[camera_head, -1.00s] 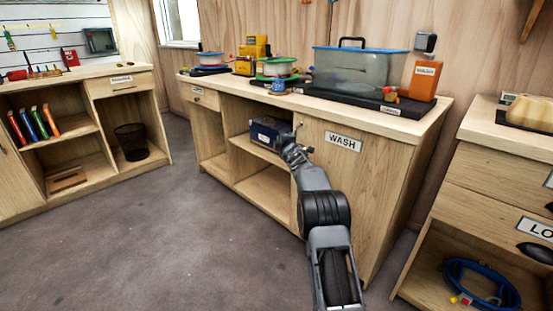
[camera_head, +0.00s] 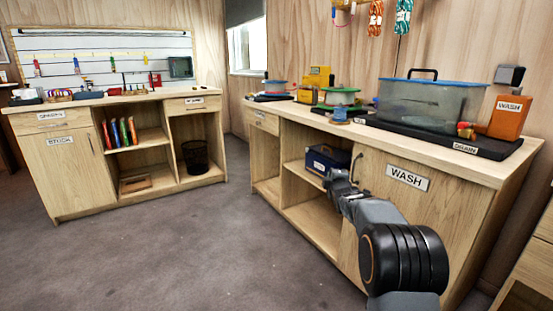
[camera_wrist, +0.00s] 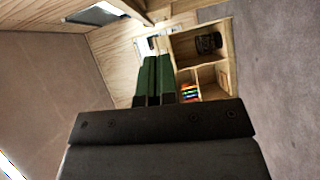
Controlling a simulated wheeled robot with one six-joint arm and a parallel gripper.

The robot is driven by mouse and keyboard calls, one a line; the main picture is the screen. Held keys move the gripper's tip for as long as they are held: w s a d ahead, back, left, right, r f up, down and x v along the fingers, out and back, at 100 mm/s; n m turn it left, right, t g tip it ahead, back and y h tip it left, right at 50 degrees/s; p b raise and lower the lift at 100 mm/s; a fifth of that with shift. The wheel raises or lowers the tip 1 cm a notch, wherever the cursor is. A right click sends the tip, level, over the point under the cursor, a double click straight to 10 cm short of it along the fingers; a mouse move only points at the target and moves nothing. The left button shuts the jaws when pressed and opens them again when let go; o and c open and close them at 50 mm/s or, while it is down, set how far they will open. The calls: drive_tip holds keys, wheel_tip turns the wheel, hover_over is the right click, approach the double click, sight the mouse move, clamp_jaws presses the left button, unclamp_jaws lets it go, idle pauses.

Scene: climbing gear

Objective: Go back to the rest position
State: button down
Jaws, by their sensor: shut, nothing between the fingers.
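My gripper (camera_wrist: 153,68) shows in the wrist view as two green-sided fingers side by side, shut with nothing between them. In the head view my arm reaches from the lower right toward the wash bench (camera_head: 460,165). My gripper (camera_head: 355,163) is small there, in front of the bench's open shelf beside the WASH door, and its fingers are hard to make out. A dark blue box (camera_head: 327,159) sits on that shelf just behind the arm's end. I cannot tell whether they touch.
The wash bench top carries a blue-lidded clear tub (camera_head: 432,104), an orange WASH container (camera_head: 510,117) and spools (camera_head: 340,97). A stock bench (camera_head: 75,172) with books (camera_head: 120,132) and a black bin (camera_head: 196,157) stands at left. The grey floor (camera_head: 190,250) between is clear.

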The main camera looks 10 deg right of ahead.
drive_tip(key=s+a+r+m+g+p, duration=0.35)
drive_tip(key=s+r+p, duration=0.35)
drive_tip(key=r+p, duration=0.35)
drive_tip(key=s+a+r+m+g+p, duration=0.3)
drive_tip(key=s+r+p, duration=0.3)
drive_tip(key=s+p, duration=0.3)
drive_tip(key=s+a+r+m+g+y+p, duration=0.1)
drive_tip(key=s+a+r+m+g+p, duration=0.2)
drive_tip(key=s+p, duration=0.6)
drive_tip(key=s+a+r+m+g+p, duration=0.3)
drive_tip(key=s+r+m+p, duration=0.3)
drive_tip(key=s, duration=1.1)
wheel_tip(320, 180, up, 3)
drive_tip(key=p, duration=0.3)
drive_tip(key=shift+s+r+g+y, duration=0.2)
drive_tip(key=shift+s+g+y, duration=0.1)
drive_tip(key=shift+g+y, duration=0.1)
